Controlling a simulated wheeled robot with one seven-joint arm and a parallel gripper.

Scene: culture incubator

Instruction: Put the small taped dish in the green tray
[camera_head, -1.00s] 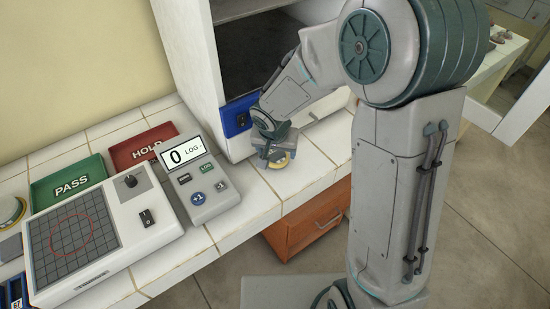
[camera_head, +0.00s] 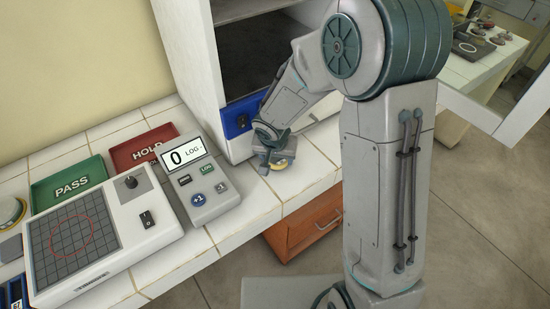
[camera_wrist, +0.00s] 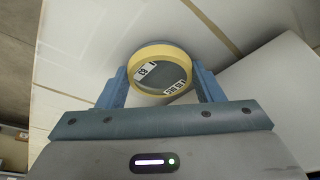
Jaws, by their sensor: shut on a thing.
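My gripper (camera_wrist: 162,88) is shut on a small round dish (camera_wrist: 148,52) with a yellow tape band around its rim and small printed labels. In the head view the dish (camera_head: 280,164) shows only in part below my gripper (camera_head: 270,160), over the white tiled counter in front of the incubator. Whether it touches the counter I cannot tell. The green tray (camera_head: 68,184), marked PASS, lies on the counter at the left, well away from my gripper. No dish shows in its visible part.
A red HOLD tray (camera_head: 143,147) lies behind the green one. A counter device (camera_head: 203,190) reading 0 and a gridded panel box (camera_head: 82,235) stand between my gripper and the green tray. The open incubator (camera_head: 260,60) rises behind my arm. An orange drawer (camera_head: 310,225) is below the counter.

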